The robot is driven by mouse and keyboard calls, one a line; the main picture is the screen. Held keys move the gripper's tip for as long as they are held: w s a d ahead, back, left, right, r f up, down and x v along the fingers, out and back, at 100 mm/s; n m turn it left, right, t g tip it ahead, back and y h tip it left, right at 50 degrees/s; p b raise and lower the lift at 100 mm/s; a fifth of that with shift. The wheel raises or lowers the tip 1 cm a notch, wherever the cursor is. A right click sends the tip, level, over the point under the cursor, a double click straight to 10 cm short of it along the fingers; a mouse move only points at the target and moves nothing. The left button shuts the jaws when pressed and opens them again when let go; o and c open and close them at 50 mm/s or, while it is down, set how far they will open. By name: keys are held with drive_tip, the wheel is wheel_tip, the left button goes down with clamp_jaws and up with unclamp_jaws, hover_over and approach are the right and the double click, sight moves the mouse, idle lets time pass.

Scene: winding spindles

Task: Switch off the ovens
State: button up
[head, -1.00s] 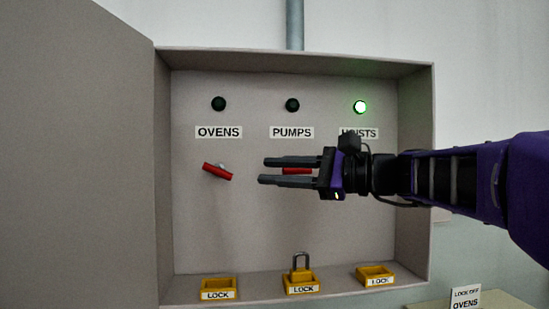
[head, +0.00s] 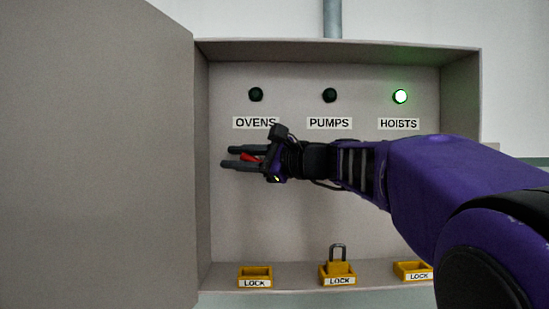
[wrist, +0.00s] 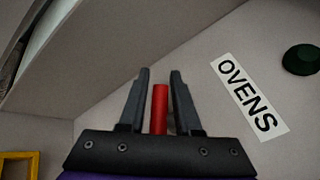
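The red OVENS switch handle (head: 250,157) is in the head view below the OVENS label (head: 255,123), partly hidden by my gripper. My gripper (head: 226,156) is at the handle, its fingers pointing left. In the wrist view the red handle (wrist: 159,108) stands between the two fingers (wrist: 158,80), with a gap to the left finger and a narrower one to the right. The fingers are open around it. The OVENS lamp (head: 256,94) is dark. The OVENS label also shows in the wrist view (wrist: 248,97).
The PUMPS lamp (head: 329,95) is dark and the HOISTS lamp (head: 400,96) glows green. Yellow LOCK holders (head: 255,278) line the box floor; the middle one carries a padlock (head: 338,262). The open box door (head: 100,150) is on the left. My arm hides the PUMPS and HOISTS switches.

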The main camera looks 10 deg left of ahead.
drive_tip(key=shift+w+a, duration=0.1)
drive_tip(key=shift+a, duration=0.15)
clamp_jaws()
drive_tip(key=shift+r, duration=0.1)
